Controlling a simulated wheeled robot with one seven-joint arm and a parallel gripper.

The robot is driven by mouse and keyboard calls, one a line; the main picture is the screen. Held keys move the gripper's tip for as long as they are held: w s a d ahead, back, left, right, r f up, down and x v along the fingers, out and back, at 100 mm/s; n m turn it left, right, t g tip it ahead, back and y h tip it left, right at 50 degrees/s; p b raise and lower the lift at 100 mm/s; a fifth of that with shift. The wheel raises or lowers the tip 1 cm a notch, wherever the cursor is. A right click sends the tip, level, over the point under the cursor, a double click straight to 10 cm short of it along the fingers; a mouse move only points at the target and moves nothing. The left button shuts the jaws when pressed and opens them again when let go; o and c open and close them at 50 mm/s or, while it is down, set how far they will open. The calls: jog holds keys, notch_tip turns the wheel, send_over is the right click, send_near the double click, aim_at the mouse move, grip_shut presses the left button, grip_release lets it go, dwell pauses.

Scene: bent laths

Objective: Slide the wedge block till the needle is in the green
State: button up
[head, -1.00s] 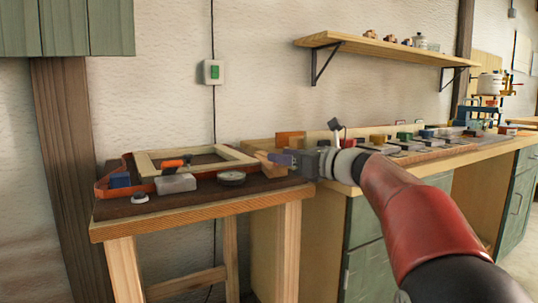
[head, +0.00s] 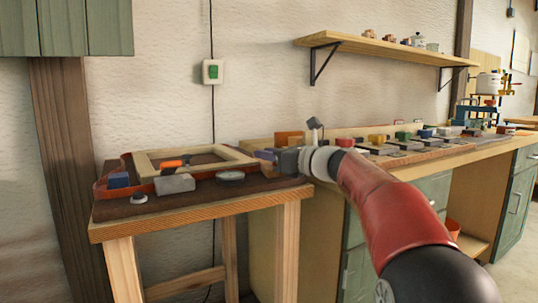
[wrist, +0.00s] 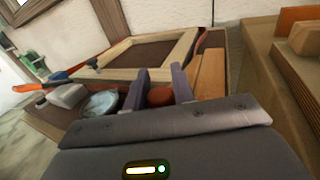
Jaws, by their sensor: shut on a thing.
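My gripper (wrist: 160,86) is at the right end of the small dark-topped table. In the wrist view its two fingers are closed about a reddish-brown round piece (wrist: 160,97). A pale wooden block (wrist: 210,74) lies just right of the fingers; I cannot tell whether it is the wedge block or joined to the round piece. A pale wooden frame (head: 146,165) with a reddish-brown band (head: 103,187) around it lies behind. A round dial (head: 230,176) lies left of my gripper and also shows in the wrist view (wrist: 100,104). Its needle and any green zone are unreadable.
A long bench (head: 420,156) with several small blocks stands to the right.

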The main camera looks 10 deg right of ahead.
aim_at(262, 161)
jog(key=shift+w, duration=0.1)
grip_shut()
jog(key=shift+w+a+r+p, duration=0.15)
jog(key=shift+w+p, duration=0.15)
jog(key=shift+p, duration=0.2)
jog(key=shift+w+a+p, duration=0.2)
jog(key=shift+w+p, duration=0.3)
jog(key=shift+w, duration=0.1)
jog(key=shift+w+a+p, duration=0.15)
jog(key=shift+w+p, duration=0.3)
jog(key=shift+w, duration=0.15)
jog(key=shift+w+a, duration=0.1)
jog(key=shift+w, duration=0.25)
jog(key=o, duration=1)
grip_release()
jog(key=shift+s, duration=0.1)
jog(key=v, duration=0.7)
jog(key=shift+s+d+b, duration=0.2)
jog(key=shift+d+b, duration=0.1)
jog(key=shift+b, duration=0.05)
